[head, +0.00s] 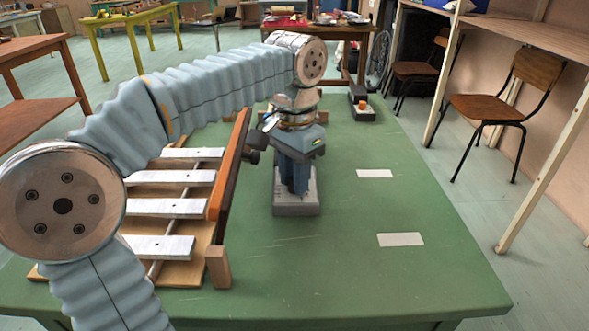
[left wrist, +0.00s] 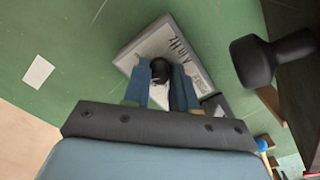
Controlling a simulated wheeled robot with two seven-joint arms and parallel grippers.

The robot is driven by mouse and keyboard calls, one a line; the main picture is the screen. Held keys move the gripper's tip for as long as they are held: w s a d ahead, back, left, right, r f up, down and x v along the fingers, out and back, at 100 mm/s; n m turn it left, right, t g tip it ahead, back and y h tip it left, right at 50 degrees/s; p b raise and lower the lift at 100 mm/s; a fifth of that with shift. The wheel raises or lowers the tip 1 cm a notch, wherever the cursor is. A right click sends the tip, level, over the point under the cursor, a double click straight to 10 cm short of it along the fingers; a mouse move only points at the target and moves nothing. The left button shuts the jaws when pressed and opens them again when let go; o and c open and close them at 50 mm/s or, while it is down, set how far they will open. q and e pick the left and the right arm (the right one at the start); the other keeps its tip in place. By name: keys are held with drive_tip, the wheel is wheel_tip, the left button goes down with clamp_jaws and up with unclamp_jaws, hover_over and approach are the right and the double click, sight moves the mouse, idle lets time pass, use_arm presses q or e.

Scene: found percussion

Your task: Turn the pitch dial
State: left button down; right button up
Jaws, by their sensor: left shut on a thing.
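The pitch dial is a round black knob (left wrist: 160,68) on top of a pale grey box with dark lettering (left wrist: 190,52). The grey box (head: 297,206) stands on the green table in the head view, where my gripper hides the dial. My left gripper (head: 294,188) points straight down over the box. Its two blue fingers (left wrist: 161,88) sit either side of the black knob in the left wrist view, shut on it. My right gripper is in neither view.
A xylophone with pale bars (head: 165,207) and an orange rail (head: 229,165) lies left of the box, under my left arm. A black knobbed piece (head: 255,149) sticks out beside the rail. A small dark box with an orange button (head: 360,104) is farther back. The table's right side is clear except white patches.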

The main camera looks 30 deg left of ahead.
use_arm(q)
drive_tip(key=shift+m, duration=0.5)
drive_tip(key=c, duration=0.9)
unclamp_jaws()
drive_tip(key=shift+r, duration=0.1)
wheel_tip(320, 180, up, 14)
drive_tip(key=p, duration=0.3)
drive_tip(key=shift+f+p, duration=0.2)
drive_tip(key=shift+p, duration=0.15)
